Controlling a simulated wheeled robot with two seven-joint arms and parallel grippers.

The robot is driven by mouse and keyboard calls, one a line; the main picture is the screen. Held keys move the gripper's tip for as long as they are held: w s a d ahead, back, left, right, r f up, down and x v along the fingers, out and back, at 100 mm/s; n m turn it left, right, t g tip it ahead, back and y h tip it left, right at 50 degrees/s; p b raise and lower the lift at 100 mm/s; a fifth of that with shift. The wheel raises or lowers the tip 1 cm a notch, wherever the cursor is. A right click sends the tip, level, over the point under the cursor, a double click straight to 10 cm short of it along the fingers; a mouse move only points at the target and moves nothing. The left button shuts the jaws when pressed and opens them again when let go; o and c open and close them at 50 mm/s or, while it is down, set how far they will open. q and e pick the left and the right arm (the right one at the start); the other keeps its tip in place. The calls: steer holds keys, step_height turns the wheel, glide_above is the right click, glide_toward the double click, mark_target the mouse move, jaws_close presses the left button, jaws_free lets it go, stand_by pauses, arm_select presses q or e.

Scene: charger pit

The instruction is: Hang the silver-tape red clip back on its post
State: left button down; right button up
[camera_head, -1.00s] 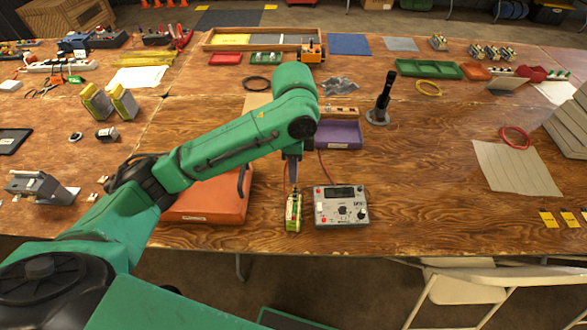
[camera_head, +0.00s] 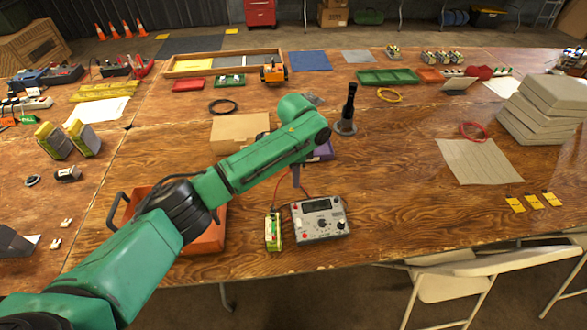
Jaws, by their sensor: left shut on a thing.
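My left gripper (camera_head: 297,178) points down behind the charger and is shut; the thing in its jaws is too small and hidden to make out. A thin red lead runs up toward it. The grey charger (camera_head: 320,218), with a dark display and knobs, stands near the table's front. A green and yellow battery (camera_head: 273,231) stands upright at its left. A black upright post (camera_head: 348,105) on a round grey base stands farther back, right of my left forearm. I cannot make out the silver tape or a red clip. My right gripper is not in view.
The table right of the charger is clear up to the beige sheet (camera_head: 478,160).

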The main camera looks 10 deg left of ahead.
arm_select(q)
step_height(320, 180, down, 4)
steer(key=shift+r+b, duration=0.25)
steer(key=shift+b, duration=0.15)
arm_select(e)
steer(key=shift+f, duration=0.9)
arm_select(q)
steer(key=shift+f, duration=0.15)
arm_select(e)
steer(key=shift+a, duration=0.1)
arm_select(q)
steer(key=shift+f+b, duration=1.95)
steer(key=shift+f, duration=1.45)
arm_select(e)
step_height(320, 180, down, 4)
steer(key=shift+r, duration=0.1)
arm_select(q)
steer(key=shift+r, duration=0.1)
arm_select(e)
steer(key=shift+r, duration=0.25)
arm_select(q)
steer(key=shift+f+p, duration=0.25)
steer(key=shift+p, duration=0.35)
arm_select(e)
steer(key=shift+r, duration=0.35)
arm_select(q)
steer(key=c, duration=0.7)
jaws_free()
steer(key=shift+c, duration=0.2)
